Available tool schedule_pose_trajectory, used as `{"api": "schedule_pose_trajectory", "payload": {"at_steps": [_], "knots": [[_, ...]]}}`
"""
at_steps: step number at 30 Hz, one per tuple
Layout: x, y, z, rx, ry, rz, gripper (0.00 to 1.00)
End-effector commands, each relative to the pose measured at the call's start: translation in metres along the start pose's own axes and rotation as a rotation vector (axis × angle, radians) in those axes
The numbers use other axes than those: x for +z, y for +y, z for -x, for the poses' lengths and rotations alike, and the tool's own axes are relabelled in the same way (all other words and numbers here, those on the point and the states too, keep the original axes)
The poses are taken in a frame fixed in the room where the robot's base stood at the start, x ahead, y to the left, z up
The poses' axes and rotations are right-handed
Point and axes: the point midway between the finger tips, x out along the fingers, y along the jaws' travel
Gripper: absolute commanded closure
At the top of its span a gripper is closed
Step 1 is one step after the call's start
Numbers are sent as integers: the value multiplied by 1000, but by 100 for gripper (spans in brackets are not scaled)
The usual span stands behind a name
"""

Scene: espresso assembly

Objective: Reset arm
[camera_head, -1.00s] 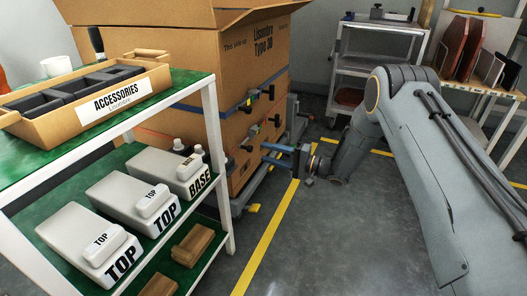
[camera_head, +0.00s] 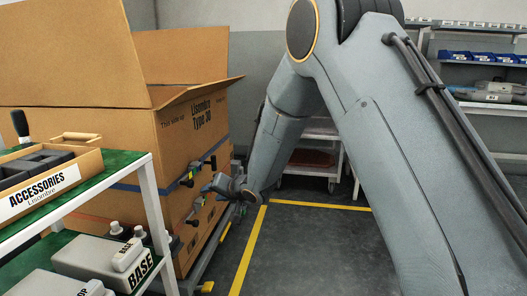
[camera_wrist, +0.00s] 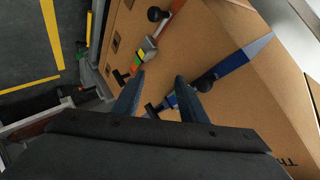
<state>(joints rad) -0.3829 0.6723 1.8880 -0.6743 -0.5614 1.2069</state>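My arm is bent, with its elbow high in the head view and the forearm hanging down. My gripper (camera_head: 220,187) is beside the large cardboard box (camera_head: 195,125), close to its strapped side. In the wrist view my gripper (camera_wrist: 160,76) shows two dark blue fingers standing apart with nothing between them. Behind them are the box's side (camera_wrist: 220,35) and a blue strap (camera_wrist: 240,60) with a buckle. Whether a finger touches the box or strap, I cannot tell.
At left stands a green-topped shelf (camera_head: 150,195) with an accessories tray (camera_head: 45,195) and a BASE part (camera_head: 100,262). A grey cart (camera_head: 325,150) is behind my arm. Blue bins (camera_head: 480,57) are on a back-right rack. Open floor with yellow lines (camera_head: 247,255) lies below.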

Motion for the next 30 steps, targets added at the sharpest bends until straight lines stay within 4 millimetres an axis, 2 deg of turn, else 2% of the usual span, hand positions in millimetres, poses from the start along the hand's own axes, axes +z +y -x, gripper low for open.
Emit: {"api": "schedule_pose_trajectory", "payload": {"at_steps": [1, 5, 8, 11, 18, 24, 30], "knots": [[2, -8, 17, 51, -5, 37, 61], [19, -12, 64, 198, -54, 131, 61], [41, -14, 105, 297, -123, 195, 61], [69, -15, 150, 377, -215, 256, 61], [154, -18, 265, 480, -503, 376, 61], [212, -20, 335, 474, -705, 435, 61], [256, -24, 389, 433, -861, 475, 61]]}}
